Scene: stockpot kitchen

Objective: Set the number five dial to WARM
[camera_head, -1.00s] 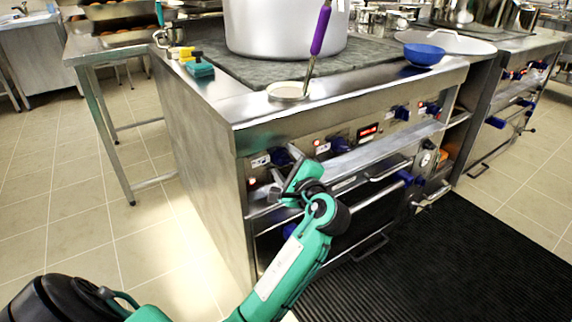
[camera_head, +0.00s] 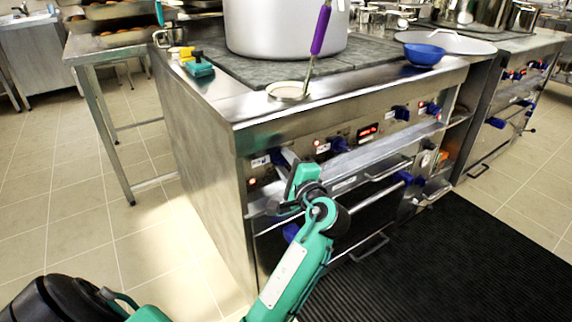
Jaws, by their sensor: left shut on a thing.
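The stove's front panel (camera_head: 365,148) carries a row of blue dials with small white labels too small to read, so I cannot tell the number five or the WARM mark. My left gripper (camera_head: 288,157) is at the leftmost blue dial (camera_head: 276,155) and is shut on it. The gripper and wrist partly hide this dial, and its pointing direction is unclear. Other blue dials are the second one (camera_head: 339,144), a third (camera_head: 401,112) and one at the right end (camera_head: 432,108). My right gripper is not in view.
A metal rail (camera_head: 395,142) runs along the front below the dials, close to my left wrist. A red display (camera_head: 367,131) sits in the panel. A large pot (camera_head: 285,30), a purple-handled ladle (camera_head: 320,30) and a blue bowl (camera_head: 424,54) are on top.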

